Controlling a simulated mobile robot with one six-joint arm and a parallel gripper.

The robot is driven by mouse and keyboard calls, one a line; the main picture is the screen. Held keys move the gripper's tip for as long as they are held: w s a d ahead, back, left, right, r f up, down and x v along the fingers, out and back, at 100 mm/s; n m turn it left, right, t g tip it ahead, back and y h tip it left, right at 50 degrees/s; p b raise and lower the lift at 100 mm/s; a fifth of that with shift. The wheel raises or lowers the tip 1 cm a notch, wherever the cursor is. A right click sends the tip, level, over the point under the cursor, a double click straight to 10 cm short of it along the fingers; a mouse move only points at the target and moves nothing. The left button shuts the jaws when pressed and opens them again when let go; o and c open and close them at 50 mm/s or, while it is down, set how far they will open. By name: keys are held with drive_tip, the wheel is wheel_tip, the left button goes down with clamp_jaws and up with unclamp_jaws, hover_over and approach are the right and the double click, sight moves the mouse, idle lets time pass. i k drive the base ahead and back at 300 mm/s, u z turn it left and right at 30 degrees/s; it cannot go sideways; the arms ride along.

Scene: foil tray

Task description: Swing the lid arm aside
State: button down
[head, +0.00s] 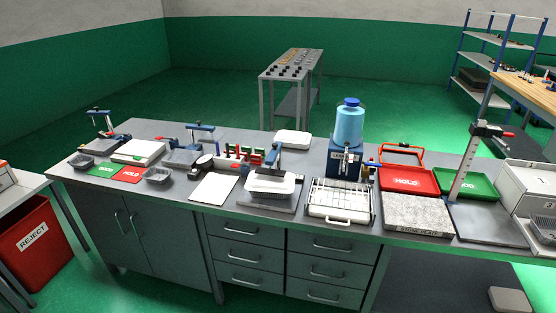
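On the long grey bench, a foil tray with a white top (270,186) sits on a dark base plate. A blue arm with a red end (272,156) stands behind and over it; it looks like the lid arm, though the details are too small to be sure. Two similar blue-armed fixtures stand farther left, one with a red-tipped handle (190,130) and one at the far left end (98,113). Whether any arm presses on what is below it cannot be told. My gripper is not in view.
A blue-capped bottle dispenser (349,125), a wire rack (340,197), red HOLD tray (407,181), granite block (418,214) and height gauge (468,160) crowd the right. Grey dishes and green and red cards (128,174) lie left.

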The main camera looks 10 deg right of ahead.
sight(274, 150)
drive_tip(key=u, duration=0.15)
drive_tip(key=i, duration=0.95)
drive_tip(key=u, duration=0.25)
drive_tip(key=k, duration=0.45)
drive_tip(key=z, duration=0.05)
